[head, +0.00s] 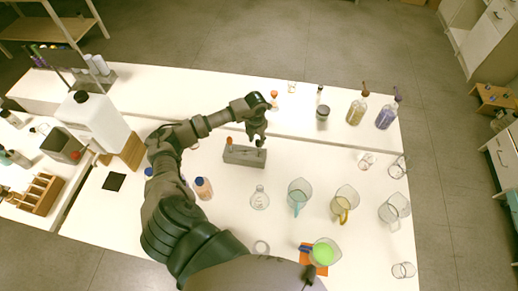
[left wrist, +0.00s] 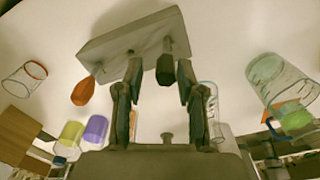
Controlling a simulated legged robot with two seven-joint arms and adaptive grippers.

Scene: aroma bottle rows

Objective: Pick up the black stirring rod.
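The grey rack block (head: 244,157) lies on the white table in the head view, and also shows in the left wrist view (left wrist: 120,48). The black stirring rod's dark top (left wrist: 166,69) is at the rack's right end, between my left gripper's fingers in the left wrist view. My left gripper (head: 257,137) is above the rack's right end in the head view; its fingers also show in the left wrist view (left wrist: 159,78), apart, with gaps beside the rod top. An orange-topped rod (left wrist: 84,91) is at the rack's other end. My right gripper is not in view.
Glass flask (head: 260,198), beakers (head: 299,195) and a beaker of green liquid (head: 323,252) stand right and in front of the rack. Small bottles (head: 203,188) stand near my left arm. A white jug (head: 98,122) is at the left.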

